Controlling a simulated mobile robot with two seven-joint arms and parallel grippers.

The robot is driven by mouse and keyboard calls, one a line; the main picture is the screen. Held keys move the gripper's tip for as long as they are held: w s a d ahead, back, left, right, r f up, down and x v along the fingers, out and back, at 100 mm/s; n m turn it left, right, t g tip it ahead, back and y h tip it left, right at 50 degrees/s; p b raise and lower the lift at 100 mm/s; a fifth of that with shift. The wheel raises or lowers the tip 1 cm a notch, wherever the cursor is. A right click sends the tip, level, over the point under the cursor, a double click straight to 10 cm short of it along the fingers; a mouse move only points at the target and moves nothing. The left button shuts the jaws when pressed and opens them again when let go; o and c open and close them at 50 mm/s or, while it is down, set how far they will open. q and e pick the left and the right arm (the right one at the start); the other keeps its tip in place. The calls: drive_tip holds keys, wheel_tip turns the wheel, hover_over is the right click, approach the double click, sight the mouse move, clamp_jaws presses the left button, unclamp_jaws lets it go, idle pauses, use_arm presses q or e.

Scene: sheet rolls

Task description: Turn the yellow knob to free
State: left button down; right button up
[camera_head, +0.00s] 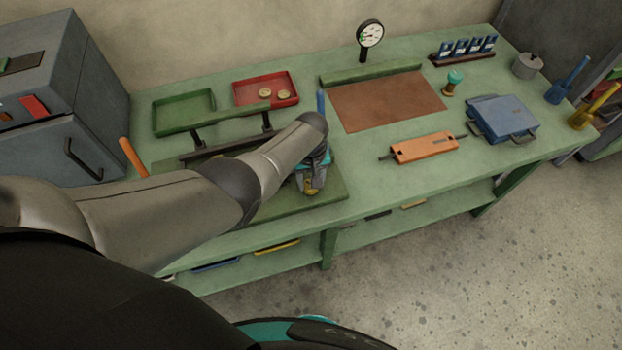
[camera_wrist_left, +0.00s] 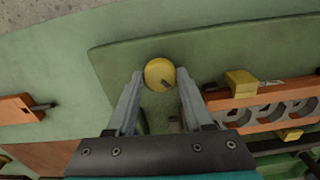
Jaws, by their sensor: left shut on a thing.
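The yellow knob (camera_wrist_left: 159,71) sits on a dark green base plate (camera_wrist_left: 115,62) in the left wrist view. It is round, with a small dark mark near its edge. My left gripper (camera_wrist_left: 158,84) has one finger on each side of the knob and is shut on it. In the head view the left gripper (camera_head: 309,188) points down at the plate's right front part, and a bit of yellow shows under it. My arm hides much of the plate there. My right gripper is not in view.
A sheet-roll frame with a green bar (camera_head: 228,118) stands behind my arm, an orange handle (camera_head: 133,157) at its left. Right of the gripper lie an orange block (camera_head: 425,147) and a blue case (camera_head: 502,117). An orange perforated part (camera_wrist_left: 275,106) is close beside the fingers.

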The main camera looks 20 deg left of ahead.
use_arm(q)
drive_tip(key=shift+n, duration=0.5)
drive_tip(key=shift+c, duration=1.4)
unclamp_jaws()
drive_tip(key=shift+r, duration=0.15)
drive_tip(key=shift+r+p, duration=0.3)
drive_tip(key=shift+p, duration=0.1)
wheel_tip(320, 180, up, 7)
drive_tip(key=p, duration=0.4)
drive_tip(key=shift+f, duration=0.2)
wheel_tip(320, 180, up, 8)
drive_tip(key=p, duration=0.2)
